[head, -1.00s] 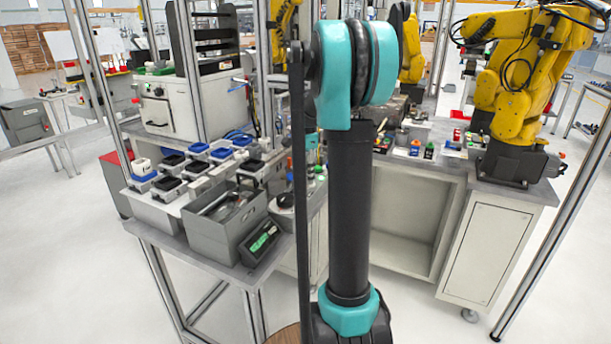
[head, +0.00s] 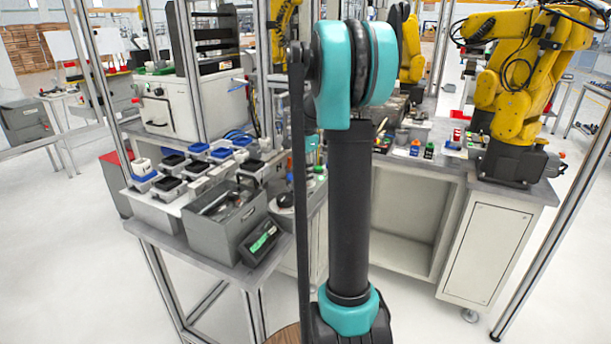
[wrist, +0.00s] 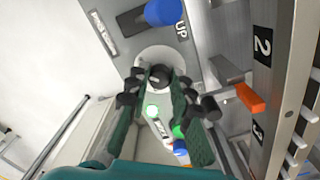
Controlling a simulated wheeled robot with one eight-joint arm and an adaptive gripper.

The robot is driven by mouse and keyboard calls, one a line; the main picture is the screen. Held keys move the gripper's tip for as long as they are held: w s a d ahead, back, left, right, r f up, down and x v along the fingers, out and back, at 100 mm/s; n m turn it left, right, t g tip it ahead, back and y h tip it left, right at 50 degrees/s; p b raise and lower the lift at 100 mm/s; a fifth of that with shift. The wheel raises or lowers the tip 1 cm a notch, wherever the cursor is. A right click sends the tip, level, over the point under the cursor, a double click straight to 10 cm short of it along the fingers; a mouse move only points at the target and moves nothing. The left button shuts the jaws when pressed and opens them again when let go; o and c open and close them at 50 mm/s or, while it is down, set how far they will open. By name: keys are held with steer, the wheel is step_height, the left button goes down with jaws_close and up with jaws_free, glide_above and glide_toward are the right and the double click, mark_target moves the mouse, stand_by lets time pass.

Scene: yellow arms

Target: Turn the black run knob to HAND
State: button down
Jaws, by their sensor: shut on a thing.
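The black run knob (wrist: 159,76) sits on a round pale plate (wrist: 150,55) in the upper middle of the wrist view. My gripper (wrist: 160,82) has its two dark green fingers on either side of the knob and is shut on it. The fingers hide the knob's sides, and I cannot read which position it points to. In the head view my arm stands in front of the worktop, and neither my gripper nor the knob can be made out.
An orange block (wrist: 250,98) is near the metal rail at right. In the head view, a yellow robot arm (head: 518,85) stands at right.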

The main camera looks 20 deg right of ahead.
steer(key=shift+n, duration=0.4)
steer(key=n, duration=0.3)
steer(key=shift+n, duration=0.4)
steer(key=n, duration=0.4)
steer(key=shift+n, duration=0.3)
steer(key=n, duration=0.4)
steer(key=shift+d+n, duration=0.1)
steer(key=shift+n, duration=2.1)
steer(key=c, duration=1.3)
jaws_free()
